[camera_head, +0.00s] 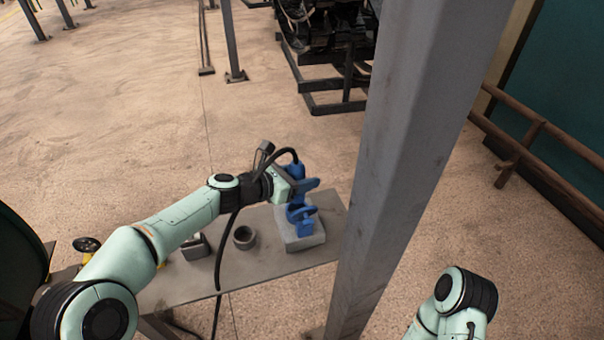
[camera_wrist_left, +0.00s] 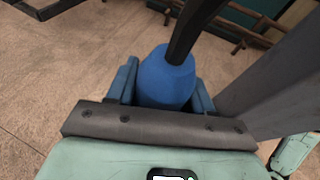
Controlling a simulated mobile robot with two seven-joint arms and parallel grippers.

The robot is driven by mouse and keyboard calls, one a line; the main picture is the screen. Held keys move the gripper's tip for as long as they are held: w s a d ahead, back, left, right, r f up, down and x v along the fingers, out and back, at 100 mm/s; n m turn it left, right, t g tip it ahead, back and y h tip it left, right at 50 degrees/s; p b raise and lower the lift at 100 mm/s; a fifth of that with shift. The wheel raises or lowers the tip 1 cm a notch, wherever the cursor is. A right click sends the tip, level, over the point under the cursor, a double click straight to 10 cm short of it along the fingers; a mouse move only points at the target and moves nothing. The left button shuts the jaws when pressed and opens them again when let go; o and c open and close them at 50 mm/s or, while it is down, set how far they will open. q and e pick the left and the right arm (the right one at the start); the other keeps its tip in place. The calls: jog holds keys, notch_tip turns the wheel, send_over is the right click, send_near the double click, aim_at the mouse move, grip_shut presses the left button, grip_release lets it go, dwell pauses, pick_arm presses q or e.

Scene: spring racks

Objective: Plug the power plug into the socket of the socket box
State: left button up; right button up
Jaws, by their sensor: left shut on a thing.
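My left gripper (camera_head: 304,188) is shut on the blue power plug (camera_head: 296,171). In the left wrist view the plug (camera_wrist_left: 166,80) sits between the two blue fingers, with its black cable coming out of the top. The socket box (camera_head: 303,239) is a grey block on the table's right part, with a blue socket (camera_head: 302,216) on it. The plug is held upright over the socket. The gripper hides the plug's lower end, so I cannot tell whether it touches the socket. My right arm shows at the lower right, but its gripper does not.
The grey table (camera_head: 257,269) also carries a dark ring (camera_head: 244,238) and a small metal block (camera_head: 196,247) left of the box. A thick grey post (camera_head: 405,140) rises just right of the table. The black cable (camera_head: 221,262) hangs over the table's front edge.

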pick_arm(q)
jog(key=shift+f+b, duration=0.9)
jog(key=shift+f, duration=0.65)
pick_arm(e)
jog(key=shift+s+f, duration=0.25)
jog(key=shift+f, duration=0.35)
jog(key=shift+s+f, duration=0.2)
jog(key=shift+f, duration=0.35)
pick_arm(q)
jog(key=shift+p, duration=0.35)
pick_arm(e)
jog(key=shift+w+r, duration=0.15)
jog(key=shift+r, duration=0.2)
pick_arm(q)
jog(key=shift+f+b, duration=0.6)
jog(key=shift+f, duration=0.15)
pick_arm(e)
jog(key=shift+s+f, duration=0.2)
jog(key=shift+f, duration=0.45)
pick_arm(q)
jog(key=shift+f, duration=0.15)
jog(key=shift+r+p, duration=0.4)
jog(key=shift+r, duration=0.1)
pick_arm(e)
jog(key=shift+w+r, duration=0.1)
jog(key=shift+r, duration=0.35)
